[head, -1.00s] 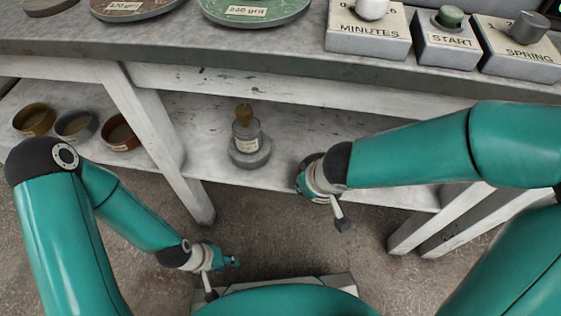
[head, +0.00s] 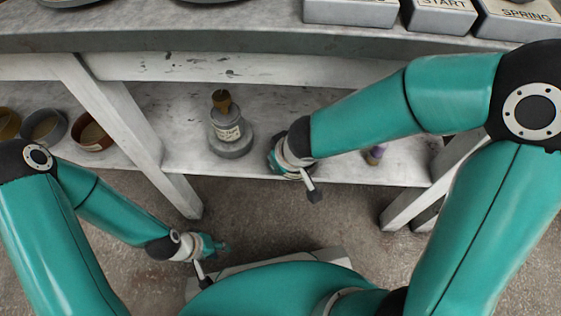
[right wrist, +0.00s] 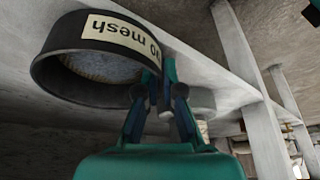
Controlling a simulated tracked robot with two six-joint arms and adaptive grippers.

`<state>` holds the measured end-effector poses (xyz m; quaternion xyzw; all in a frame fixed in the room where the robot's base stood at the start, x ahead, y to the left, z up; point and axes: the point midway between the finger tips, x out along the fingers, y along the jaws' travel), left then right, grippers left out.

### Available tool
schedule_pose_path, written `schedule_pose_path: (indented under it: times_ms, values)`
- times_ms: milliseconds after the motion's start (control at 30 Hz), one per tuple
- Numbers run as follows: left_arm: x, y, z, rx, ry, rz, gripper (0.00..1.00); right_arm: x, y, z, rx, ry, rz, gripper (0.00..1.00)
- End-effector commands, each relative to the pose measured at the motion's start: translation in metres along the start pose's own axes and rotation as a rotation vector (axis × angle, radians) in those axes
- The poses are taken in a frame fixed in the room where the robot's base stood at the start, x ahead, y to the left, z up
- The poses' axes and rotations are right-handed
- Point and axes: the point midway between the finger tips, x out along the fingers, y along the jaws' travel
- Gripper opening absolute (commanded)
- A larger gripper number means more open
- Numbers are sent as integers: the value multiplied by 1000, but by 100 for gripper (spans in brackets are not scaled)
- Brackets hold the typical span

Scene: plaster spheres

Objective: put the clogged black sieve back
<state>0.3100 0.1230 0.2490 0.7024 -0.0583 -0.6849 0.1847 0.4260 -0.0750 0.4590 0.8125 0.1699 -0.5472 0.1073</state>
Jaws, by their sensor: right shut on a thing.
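The black sieve (right wrist: 105,72) shows in the right wrist view, with a cream label on its side ending in "0 mesh", upside down in that picture. Pale grey matter covers its mesh. My right gripper (right wrist: 160,75) is shut on the sieve's wall at the right end. In the head view my right gripper (head: 285,165) is at the lower shelf's front edge, mostly hidden by its own wrist, and the sieve is hidden there. My left gripper (head: 217,247) hangs low over the floor, apart from everything; its finger gap is too small to judge.
On the lower shelf (head: 190,120) stand a yellow sieve (head: 8,123), a grey sieve (head: 44,127) and a copper sieve (head: 92,133). A small purple-topped item (head: 374,154) is right. A table leg (head: 125,130) divides the shelf.

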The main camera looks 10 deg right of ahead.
Motion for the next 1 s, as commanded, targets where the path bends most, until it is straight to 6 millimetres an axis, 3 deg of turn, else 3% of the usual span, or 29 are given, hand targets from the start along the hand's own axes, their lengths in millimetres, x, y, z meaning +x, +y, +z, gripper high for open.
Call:
schedule_pose_path:
  times_ms: [33,200,633,1000]
  values:
    - [3,-1,0,0,0,0,35,2,0,1,0,1,0,0]
    - [1,0,0,0,0,0,35,1,0,0,0,0,0,31]
    - [-5,2,0,0,0,0,35,-7,0,-2,0,1,0,31]
    - [-45,16,0,0,0,0,35,-78,0,-3,0,3,1,31]
